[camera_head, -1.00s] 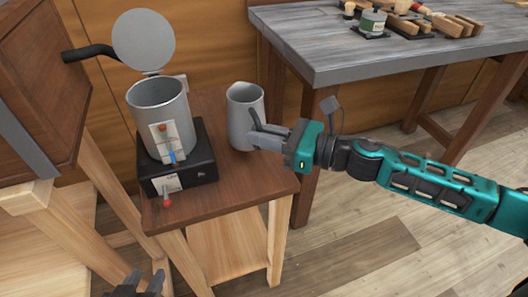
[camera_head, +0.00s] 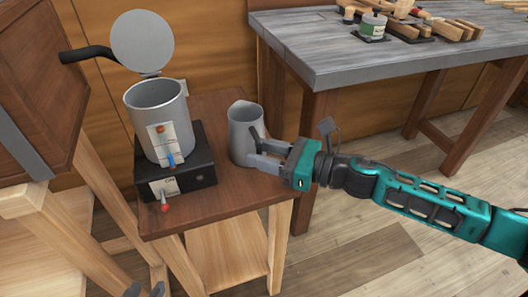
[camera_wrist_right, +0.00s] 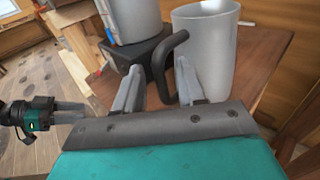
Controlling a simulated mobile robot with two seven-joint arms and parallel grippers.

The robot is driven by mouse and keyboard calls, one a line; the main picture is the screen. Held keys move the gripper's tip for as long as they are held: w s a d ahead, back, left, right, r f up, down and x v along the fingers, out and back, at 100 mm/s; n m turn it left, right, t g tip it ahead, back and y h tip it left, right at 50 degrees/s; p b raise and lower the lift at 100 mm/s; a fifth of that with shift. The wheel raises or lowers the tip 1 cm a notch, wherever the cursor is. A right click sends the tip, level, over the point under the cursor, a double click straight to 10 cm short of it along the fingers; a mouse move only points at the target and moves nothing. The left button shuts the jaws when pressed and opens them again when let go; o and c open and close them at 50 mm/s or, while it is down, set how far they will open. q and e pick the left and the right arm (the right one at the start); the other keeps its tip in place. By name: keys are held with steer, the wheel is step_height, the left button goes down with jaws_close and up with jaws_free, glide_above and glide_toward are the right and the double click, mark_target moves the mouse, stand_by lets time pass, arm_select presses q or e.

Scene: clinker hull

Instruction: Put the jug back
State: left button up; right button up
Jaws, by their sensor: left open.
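The grey jug (camera_head: 245,135) stands upright on the small brown wooden table, to the right of the black box. My right gripper (camera_head: 262,156) is at its handle side. In the right wrist view the dark jug handle (camera_wrist_right: 172,62) lies between the two spread fingers (camera_wrist_right: 160,88), with gaps showing beside it, and the jug body (camera_wrist_right: 207,50) is beyond the right finger. My right gripper is open. My left gripper (camera_head: 146,290) is open and empty at the bottom edge of the head view; it also shows at the left of the right wrist view (camera_wrist_right: 70,112).
A grey pot (camera_head: 160,108) with a raised round lid (camera_head: 143,42) stands on the black box (camera_head: 190,178), which has a red-tipped lever. The small table (camera_head: 225,200) has bare room in front of the jug. A grey-topped workbench (camera_head: 350,62) with tools stands behind right.

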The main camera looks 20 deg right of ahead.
steer(key=shift+d+r, duration=0.1)
steer(key=shift+r, duration=0.1)
steer(key=v, duration=1.1)
steer(key=shift+s+d, duration=0.3)
steer(key=shift+s, duration=0.05)
steer(key=shift+r, duration=0.1)
